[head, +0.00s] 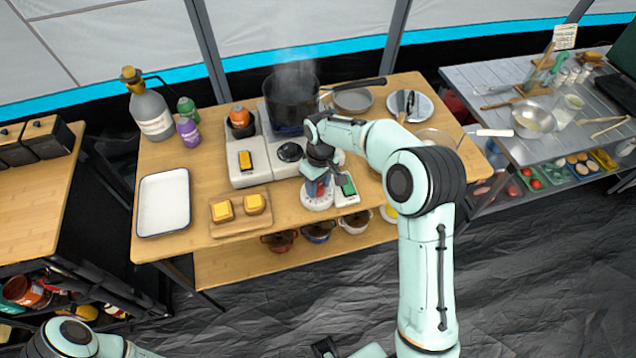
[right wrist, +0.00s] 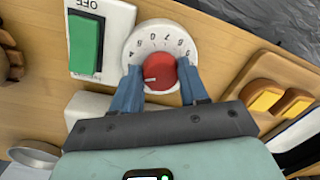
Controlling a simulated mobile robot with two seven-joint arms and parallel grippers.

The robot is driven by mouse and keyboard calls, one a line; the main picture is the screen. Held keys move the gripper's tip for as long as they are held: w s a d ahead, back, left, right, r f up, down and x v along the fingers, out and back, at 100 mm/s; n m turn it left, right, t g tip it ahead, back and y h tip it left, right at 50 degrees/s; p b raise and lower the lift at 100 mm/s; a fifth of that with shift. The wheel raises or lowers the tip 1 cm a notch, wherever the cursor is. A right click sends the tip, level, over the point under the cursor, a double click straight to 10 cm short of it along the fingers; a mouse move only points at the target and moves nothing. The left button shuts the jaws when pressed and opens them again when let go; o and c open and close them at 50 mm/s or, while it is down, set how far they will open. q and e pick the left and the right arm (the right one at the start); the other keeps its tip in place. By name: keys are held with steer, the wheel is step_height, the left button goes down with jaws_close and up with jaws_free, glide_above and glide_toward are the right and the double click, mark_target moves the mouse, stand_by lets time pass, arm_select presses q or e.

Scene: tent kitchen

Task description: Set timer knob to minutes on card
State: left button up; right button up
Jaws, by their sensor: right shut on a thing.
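The timer (right wrist: 148,35) is a round white dial with black numerals around its rim and a red knob (right wrist: 166,72) at its centre. A pale pointer line on the knob points left in the right wrist view, toward one finger; the numeral there is hidden. My right gripper (right wrist: 160,66) has its two blue fingers closed on either side of the knob. In the head view the right gripper (head: 319,184) reaches down over the timer (head: 317,202) at the table's front edge. A pale card with writing (head: 565,36) stands at the back right; its text is too small to read.
A green OFF switch (right wrist: 86,45) sits beside the timer. A bread board (head: 240,222), a white tray (head: 163,230) and a block with a yellow switch (head: 245,160) stand to the left. A steaming black pot (head: 291,103) is behind, with a pan (head: 353,99) beside it.

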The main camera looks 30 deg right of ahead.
mark_target(321, 186)
steer(key=shift+m, duration=2.9)
stand_by(0.9)
stand_by(0.4)
steer(key=o, duration=1.1)
steer(key=shift+c, duration=0.2)
steer(key=shift+r, duration=0.15)
arm_select(q)
steer(key=shift+w+r+p, duration=0.45)
steer(key=shift+r+p, duration=0.25)
steer(key=shift+r, duration=0.1)
arm_select(e)
step_height(321, 186, up, 13)
steer(key=shift+s+d, duration=0.15)
steer(key=shift+d, duration=0.2)
